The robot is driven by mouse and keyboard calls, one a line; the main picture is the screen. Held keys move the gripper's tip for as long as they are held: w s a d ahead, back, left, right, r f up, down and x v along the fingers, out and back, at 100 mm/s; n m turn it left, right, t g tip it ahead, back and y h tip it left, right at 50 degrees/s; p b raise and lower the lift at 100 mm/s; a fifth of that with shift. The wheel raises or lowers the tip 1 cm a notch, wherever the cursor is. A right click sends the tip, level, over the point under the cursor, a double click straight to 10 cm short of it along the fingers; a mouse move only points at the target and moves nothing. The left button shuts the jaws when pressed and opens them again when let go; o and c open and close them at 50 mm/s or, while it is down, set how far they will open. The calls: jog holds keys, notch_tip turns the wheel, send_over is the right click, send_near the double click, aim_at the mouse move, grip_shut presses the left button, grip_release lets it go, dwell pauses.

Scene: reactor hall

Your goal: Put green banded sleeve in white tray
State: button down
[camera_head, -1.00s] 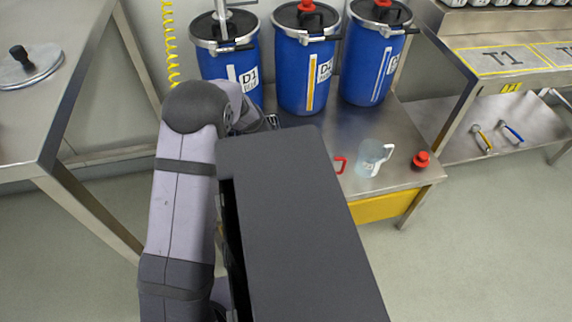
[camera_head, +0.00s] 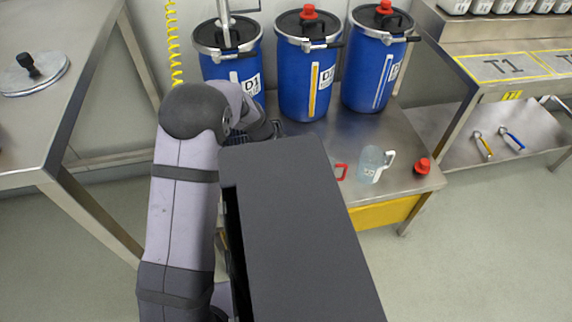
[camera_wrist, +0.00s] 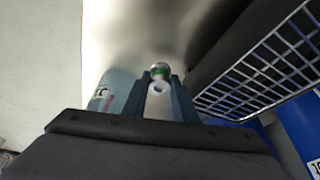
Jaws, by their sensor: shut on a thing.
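In the wrist view, my gripper (camera_wrist: 160,90) is shut on a small pale sleeve with a green band (camera_wrist: 160,72). The sleeve sits between the two dark fingers, its banded end showing past the fingertips. In the head view my own arm and a dark grey body part fill the lower middle and hide the gripper and sleeve. I cannot make out the white tray in either view.
A wire basket (camera_wrist: 265,75) lies close right of the fingers. A pale blue labelled thing (camera_wrist: 112,92) is just left. Blue drums (camera_head: 308,80), a clear jug (camera_head: 370,165) and a red-capped item (camera_head: 422,166) stand on the steel bench (camera_head: 340,125). A lidded steel table (camera_head: 50,120) is left.

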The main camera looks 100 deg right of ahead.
notch_tip(320, 180, up, 26)
jog(key=p, duration=0.5)
jog(key=shift+f, duration=0.25)
